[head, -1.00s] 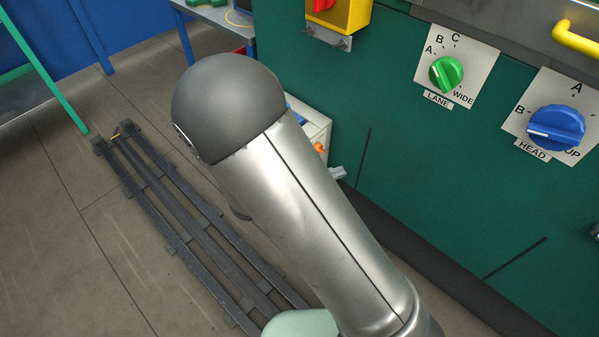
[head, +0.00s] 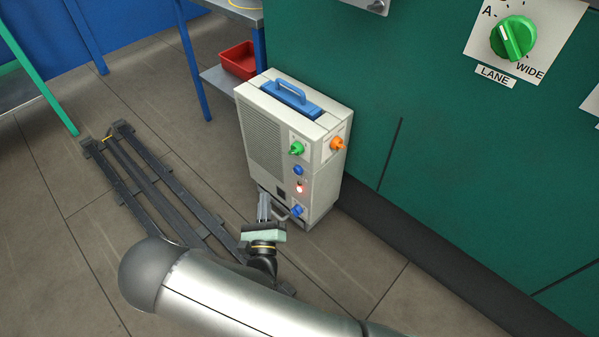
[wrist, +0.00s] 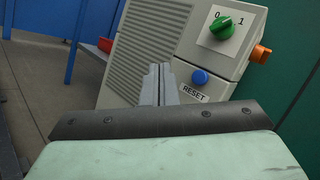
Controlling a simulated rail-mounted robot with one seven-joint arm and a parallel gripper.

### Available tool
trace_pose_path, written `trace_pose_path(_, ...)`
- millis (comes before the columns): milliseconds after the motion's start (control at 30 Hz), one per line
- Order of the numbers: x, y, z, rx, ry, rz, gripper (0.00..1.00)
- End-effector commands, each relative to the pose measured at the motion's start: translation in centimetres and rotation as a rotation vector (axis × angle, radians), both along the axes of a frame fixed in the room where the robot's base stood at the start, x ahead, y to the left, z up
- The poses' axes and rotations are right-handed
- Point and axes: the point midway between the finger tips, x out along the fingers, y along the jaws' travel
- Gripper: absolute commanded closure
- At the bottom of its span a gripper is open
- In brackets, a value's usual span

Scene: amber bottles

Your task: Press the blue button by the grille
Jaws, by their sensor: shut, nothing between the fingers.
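A pale grey box unit (head: 318,185) stands on the floor with a slatted grille (head: 261,140) on its front. A round blue button (head: 298,170) sits right of the grille, below a green knob (head: 296,148). In the wrist view the blue button (wrist: 200,77) has a RESET label under it, with the grille (wrist: 150,45) to its left. My gripper (head: 264,198) is shut and empty, low in front of the box. In the wrist view its fingertips (wrist: 160,68) appear left of the button, over the box front, apart from the button; contact with the box cannot be told.
An orange knob (head: 337,143) sticks out of the box's right side. A lit red lamp (head: 299,187) and a lower blue control (head: 297,210) are below the button. A green wall panel (head: 380,70) stands behind. Floor rails (head: 150,180) lie left.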

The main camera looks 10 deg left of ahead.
Motion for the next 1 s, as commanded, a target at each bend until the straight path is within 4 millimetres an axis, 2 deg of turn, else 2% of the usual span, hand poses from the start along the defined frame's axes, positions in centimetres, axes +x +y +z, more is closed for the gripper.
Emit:
trace_pose_path(367, 0.5, -0.4, 0.0, 0.001, 0.000, -0.004, 1.00)
trace_pose_path(800, 5.2, -3.8, 0.0, 0.000, -0.001, -0.007, 1.00)
trace_pose_path(1000, 6.8, -4.8, 0.2, 0.001, 0.000, -0.007, 1.00)
